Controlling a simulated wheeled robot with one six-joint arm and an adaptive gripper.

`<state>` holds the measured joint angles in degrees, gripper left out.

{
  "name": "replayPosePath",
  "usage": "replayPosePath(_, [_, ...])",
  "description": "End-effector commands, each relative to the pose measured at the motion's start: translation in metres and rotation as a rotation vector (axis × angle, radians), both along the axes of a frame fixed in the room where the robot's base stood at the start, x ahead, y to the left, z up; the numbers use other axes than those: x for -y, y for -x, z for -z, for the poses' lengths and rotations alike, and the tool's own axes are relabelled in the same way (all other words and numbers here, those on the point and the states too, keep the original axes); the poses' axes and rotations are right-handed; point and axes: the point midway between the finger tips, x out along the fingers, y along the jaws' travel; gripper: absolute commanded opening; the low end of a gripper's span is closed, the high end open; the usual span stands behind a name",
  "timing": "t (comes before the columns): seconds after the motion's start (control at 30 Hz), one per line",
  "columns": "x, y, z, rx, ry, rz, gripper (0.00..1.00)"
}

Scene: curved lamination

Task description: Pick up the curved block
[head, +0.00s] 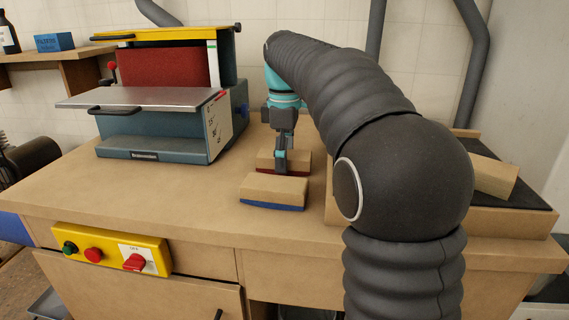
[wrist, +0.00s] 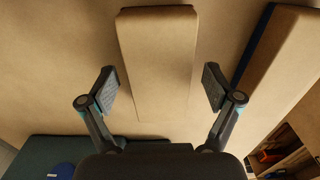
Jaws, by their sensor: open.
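A tan block with a red underside (head: 295,158) lies on the workbench. My gripper (head: 282,165) is over it, pointing down, and hides part of it. In the wrist view the open fingers (wrist: 161,88) stand on either side of this tan block (wrist: 156,55), with a gap on both sides. A second tan block with a blue underside (head: 273,190) lies just in front; it also shows at the right of the wrist view (wrist: 288,50). A third tan block (head: 492,177) lies on the dark pad at the right. I cannot tell clearly which block is curved.
A sanding machine (head: 150,130) stands to the left of the blocks. The dark pad (head: 500,192) on a raised wooden base is at the right, partly behind my arm. A yellow switch box (head: 110,250) is on the bench front.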

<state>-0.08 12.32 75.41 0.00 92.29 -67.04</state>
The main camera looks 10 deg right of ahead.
Motion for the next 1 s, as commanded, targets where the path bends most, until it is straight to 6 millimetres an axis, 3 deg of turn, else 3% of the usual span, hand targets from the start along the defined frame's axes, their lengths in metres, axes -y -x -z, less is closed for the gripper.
replayPosePath(0.93, [0.0000,0.0000,0.0044,0.000,0.000,0.000,0.90])
replayPosePath(1.0, [0.0000,0.0000,0.0044,0.000,0.000,0.000,0.75])
